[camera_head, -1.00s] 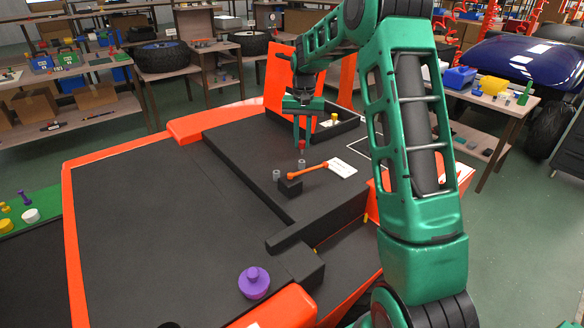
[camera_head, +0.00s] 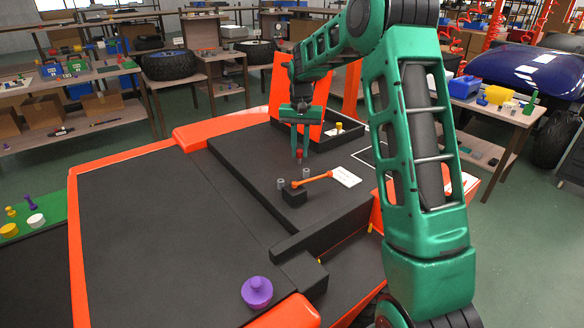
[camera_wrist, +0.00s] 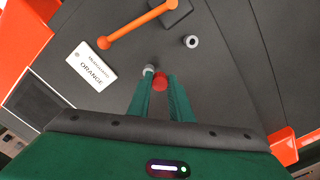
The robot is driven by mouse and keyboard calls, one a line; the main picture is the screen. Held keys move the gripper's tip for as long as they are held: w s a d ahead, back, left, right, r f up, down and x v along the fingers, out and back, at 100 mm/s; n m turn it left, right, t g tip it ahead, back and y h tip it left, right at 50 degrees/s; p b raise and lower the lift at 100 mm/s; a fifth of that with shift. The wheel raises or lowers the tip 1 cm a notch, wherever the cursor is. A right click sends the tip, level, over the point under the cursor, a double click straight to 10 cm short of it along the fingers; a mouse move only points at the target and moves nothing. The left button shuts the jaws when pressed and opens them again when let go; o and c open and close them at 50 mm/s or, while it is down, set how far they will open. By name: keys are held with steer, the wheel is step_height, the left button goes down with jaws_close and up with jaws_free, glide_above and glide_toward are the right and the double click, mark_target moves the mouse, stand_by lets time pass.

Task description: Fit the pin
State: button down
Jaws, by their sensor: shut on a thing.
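My gripper (camera_head: 300,155) points down above the black work surface, shut on a small red pin (camera_head: 299,154). In the wrist view the pin's round red end (camera_wrist: 160,82) shows between the green fingertips (camera_wrist: 160,88). Two short grey sleeves stand on the surface, one at left (camera_head: 281,183) and one at right (camera_head: 306,173). In the wrist view one grey sleeve (camera_wrist: 149,70) appears right beside the red pin, and the other (camera_wrist: 190,41) stands apart with its hole visible. In the head view the pin looks above the sleeves; I cannot tell the exact gap.
A black tray (camera_head: 352,130) with a yellow piece stands behind. A purple knob (camera_head: 257,291) is at the front.

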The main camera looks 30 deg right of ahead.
steer(key=s+a+r, duration=0.2)
steer(key=a, duration=0.6)
steer(key=shift+f, duration=2.1)
steer(key=shift+f, duration=1.9)
steer(key=c, duration=1.5)
jaws_free()
steer(key=shift+c, duration=0.2)
step_height(320, 180, up, 11)
steer(key=shift+f, duration=0.15)
